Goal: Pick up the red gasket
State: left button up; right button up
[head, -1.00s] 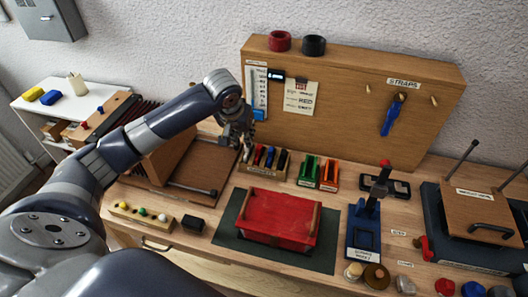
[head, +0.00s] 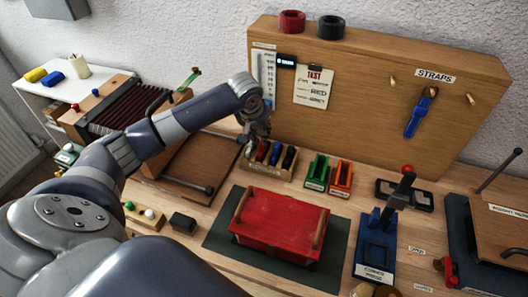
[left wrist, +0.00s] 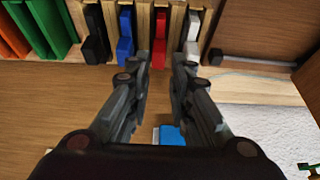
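A small wooden rack (head: 258,172) on the bench holds upright strip-like pieces: white, red, blue and black. The red piece (head: 263,151) also shows in the left wrist view (left wrist: 159,40); it looks like the red gasket. A red ring (head: 292,22) also lies on top of the wooden board. My left gripper (head: 251,150) is over the rack's left end. In the left wrist view my left gripper (left wrist: 160,75) is open and empty, its fingers apart, with the red piece just beyond the gap between the tips. I cannot tell the exact distance. My right gripper is not in view.
The blue (left wrist: 125,35) and white (left wrist: 193,40) pieces flank the red one closely. Green (head: 316,172) and orange (head: 341,178) holders stand to the right. The upright board (head: 370,110) rises behind. A red lidded box (head: 280,222) lies in front on a dark mat.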

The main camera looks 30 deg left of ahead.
aim_at(263, 151)
pick_arm(q)
jog(key=shift+w+f, duration=0.25)
jog(key=shift+f, duration=0.4)
jog(key=p+x, duration=0.1)
jog(key=x, duration=0.3)
jog(key=shift+p, duration=0.35)
jog(key=shift+w+f, duration=0.3)
jog(key=shift+f, duration=0.35)
grip_shut()
